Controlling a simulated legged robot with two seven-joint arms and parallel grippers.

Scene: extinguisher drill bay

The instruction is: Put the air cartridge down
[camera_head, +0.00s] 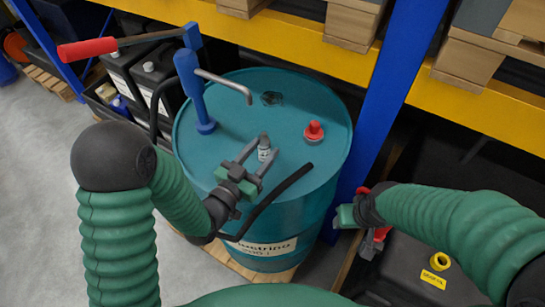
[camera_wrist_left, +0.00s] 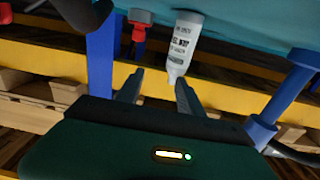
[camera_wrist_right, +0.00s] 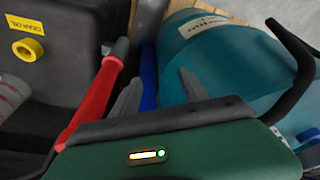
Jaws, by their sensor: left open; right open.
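In the left wrist view the cartridge (camera_wrist_left: 183,45) shows beyond and between the two spread fingertips, with no clear contact. My right gripper (camera_wrist_right: 160,90) is open and empty, low beside the drum at the right, near a red-handled tool (camera_wrist_right: 95,95).
A blue rack post (camera_head: 385,90) stands right behind the drum. A black can with a yellow cap (camera_head: 440,261) is at lower right.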

